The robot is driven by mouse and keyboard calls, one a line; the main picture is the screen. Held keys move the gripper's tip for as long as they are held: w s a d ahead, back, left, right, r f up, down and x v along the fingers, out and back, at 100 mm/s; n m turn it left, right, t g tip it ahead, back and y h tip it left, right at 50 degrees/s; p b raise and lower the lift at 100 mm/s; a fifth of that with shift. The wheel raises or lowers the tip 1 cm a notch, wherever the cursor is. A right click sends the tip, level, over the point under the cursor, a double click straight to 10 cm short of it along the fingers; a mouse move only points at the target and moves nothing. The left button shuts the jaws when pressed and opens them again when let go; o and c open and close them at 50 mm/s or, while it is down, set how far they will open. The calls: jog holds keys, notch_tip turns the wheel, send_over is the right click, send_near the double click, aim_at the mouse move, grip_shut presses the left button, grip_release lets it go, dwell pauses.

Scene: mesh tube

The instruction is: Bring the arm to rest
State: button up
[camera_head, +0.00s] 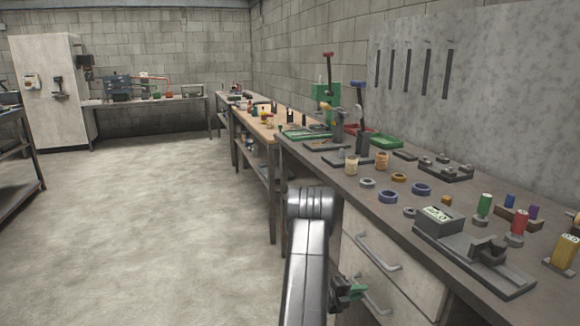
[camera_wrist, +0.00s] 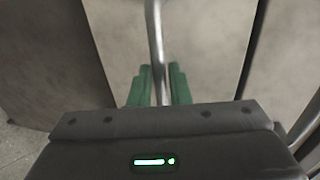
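My arm reaches down in the middle of the head view. My gripper (camera_head: 350,288) has green fingers and is beside the drawer fronts under the right-hand bench, near the lower metal handle (camera_head: 374,299). In the wrist view my gripper (camera_wrist: 160,85) has its two green fingers a little apart, with a metal bar handle (camera_wrist: 155,35) running between them. A narrow gap seems to show on each side of the bar, so it looks loosely straddled. The fingertips' exact contact is hard to see.
The workbench (camera_head: 330,185) on the right carries rings, coloured cylinders, a grey device (camera_head: 438,222) and a vise-like fixture (camera_head: 488,255). An upper drawer handle (camera_head: 378,252) sticks out. The concrete floor (camera_head: 165,220) to the left is clear. A white cabinet (camera_head: 50,90) stands far left.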

jog(key=shift+x, duration=1)
jog(key=shift+s+a, duration=0.1)
jog(key=shift+a, duration=0.15)
